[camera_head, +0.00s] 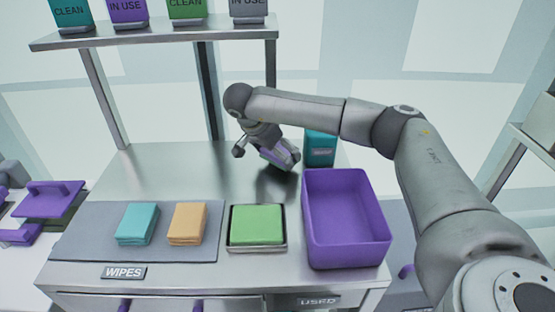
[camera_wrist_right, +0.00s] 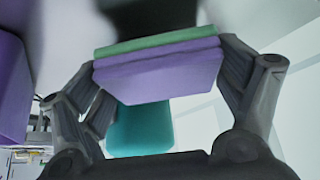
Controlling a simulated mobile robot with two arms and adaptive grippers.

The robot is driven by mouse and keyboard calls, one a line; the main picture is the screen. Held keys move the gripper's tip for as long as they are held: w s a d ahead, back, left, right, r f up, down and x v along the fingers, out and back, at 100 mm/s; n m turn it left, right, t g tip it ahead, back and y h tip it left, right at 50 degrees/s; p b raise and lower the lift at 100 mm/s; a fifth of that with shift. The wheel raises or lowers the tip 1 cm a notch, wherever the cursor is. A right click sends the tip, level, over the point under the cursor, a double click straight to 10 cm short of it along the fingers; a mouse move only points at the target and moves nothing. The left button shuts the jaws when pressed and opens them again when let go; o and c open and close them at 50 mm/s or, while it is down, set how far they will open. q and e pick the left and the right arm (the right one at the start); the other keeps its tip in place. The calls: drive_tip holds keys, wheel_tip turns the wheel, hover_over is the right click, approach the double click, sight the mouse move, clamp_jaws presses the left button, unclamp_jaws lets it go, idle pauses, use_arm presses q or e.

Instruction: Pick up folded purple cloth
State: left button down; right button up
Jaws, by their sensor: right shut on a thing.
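The folded purple cloth (camera_wrist_right: 160,76) is held between the two fingers of my right gripper (camera_head: 274,157), above the back of the metal table. In the right wrist view its layers span between the fingers, and a green band (camera_wrist_right: 155,46) runs along its far side. I cannot tell whether this band is part of the held cloth. In the head view only a little purple shows at the fingers. My left gripper is not in view.
A purple bin (camera_head: 346,255) stands at the table's front right, with a teal box (camera_head: 320,149) behind it. A green cloth (camera_head: 257,225) lies in a metal tray. Teal (camera_head: 137,224) and orange (camera_head: 187,223) cloths lie on a grey mat (camera_head: 80,225). A shelf (camera_head: 165,36) spans the back.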

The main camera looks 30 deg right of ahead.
drive_tip(key=s+a+r, duration=0.6)
drive_tip(key=s+r, duration=0.4)
drive_tip(key=s, duration=0.2)
drive_tip(key=shift+s+a+r, duration=0.2)
drive_tip(key=shift+a+r, duration=0.1)
drive_tip(key=shift+a, duration=0.05)
drive_tip(key=o, duration=0.3)
drive_tip(key=shift+c, duration=0.8)
drive_tip(key=shift+f, duration=0.1)
